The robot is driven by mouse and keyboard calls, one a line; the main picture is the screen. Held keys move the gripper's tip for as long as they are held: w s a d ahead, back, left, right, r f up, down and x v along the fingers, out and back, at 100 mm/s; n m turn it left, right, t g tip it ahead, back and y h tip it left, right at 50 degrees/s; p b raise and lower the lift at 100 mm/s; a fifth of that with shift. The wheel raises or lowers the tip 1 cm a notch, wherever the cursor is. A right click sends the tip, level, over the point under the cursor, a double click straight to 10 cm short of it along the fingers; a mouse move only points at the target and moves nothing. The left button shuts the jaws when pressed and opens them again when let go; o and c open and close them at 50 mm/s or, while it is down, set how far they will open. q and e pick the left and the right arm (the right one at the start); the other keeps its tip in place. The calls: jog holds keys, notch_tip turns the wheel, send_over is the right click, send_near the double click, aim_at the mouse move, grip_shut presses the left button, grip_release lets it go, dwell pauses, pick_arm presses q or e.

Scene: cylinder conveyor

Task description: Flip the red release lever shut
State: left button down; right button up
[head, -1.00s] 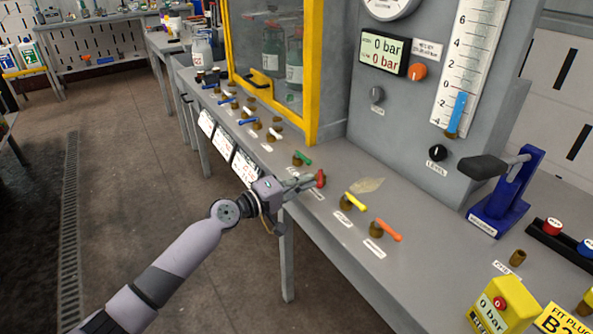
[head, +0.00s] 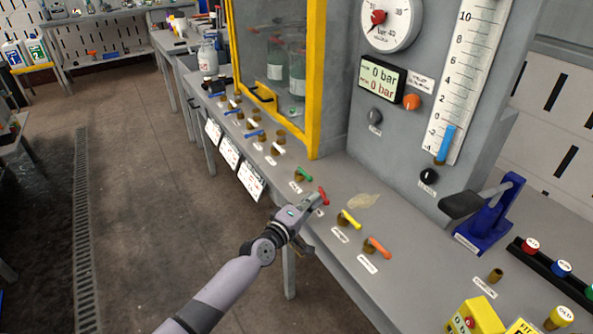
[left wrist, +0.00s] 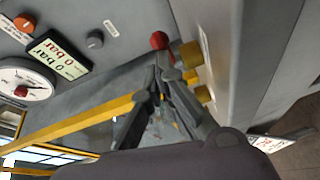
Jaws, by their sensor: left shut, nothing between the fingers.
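The red release lever (head: 324,196) stands in the row of valve levers along the front of the bench, between a green and a yellow one. My left gripper (head: 314,200) is shut and empty, its fingertips right at the near side of the red lever. The gripper partly hides the lever's base. In the left wrist view the red lever end (left wrist: 160,41) shows just beyond the closed fingertips (left wrist: 164,60), beside a brass fitting (left wrist: 190,54). I cannot tell whether the fingers touch it. My right gripper is not in view.
A green lever (head: 304,174) is just behind, and a yellow lever (head: 350,219) and an orange lever (head: 378,247) are just in front. A yellow-framed cabinet (head: 317,80) stands at the back. A blue press with a grey handle (head: 490,215) is on the right.

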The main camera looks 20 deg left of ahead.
pick_arm(q)
jog(key=y+p, duration=0.1)
jog(key=n+y+p, duration=0.1)
jog(key=p, duration=0.1)
jog(key=shift+d+r+n+t+y+p, duration=0.3)
jog(key=shift+d+n+y+p, duration=0.05)
jog(key=shift+n+y+p, duration=0.05)
jog(key=shift+s+d+f+y+p, duration=0.1)
jog(key=shift+s+d+y+p, duration=0.1)
jog(key=shift+y+p, duration=0.1)
jog(key=shift+d+f+n, duration=0.25)
jog(key=shift+n, duration=0.05)
jog(key=shift+w+d+f, duration=0.1)
jog(key=shift+d, duration=0.4)
jog(key=shift+w+d, duration=0.1)
jog(key=shift+d, duration=0.05)
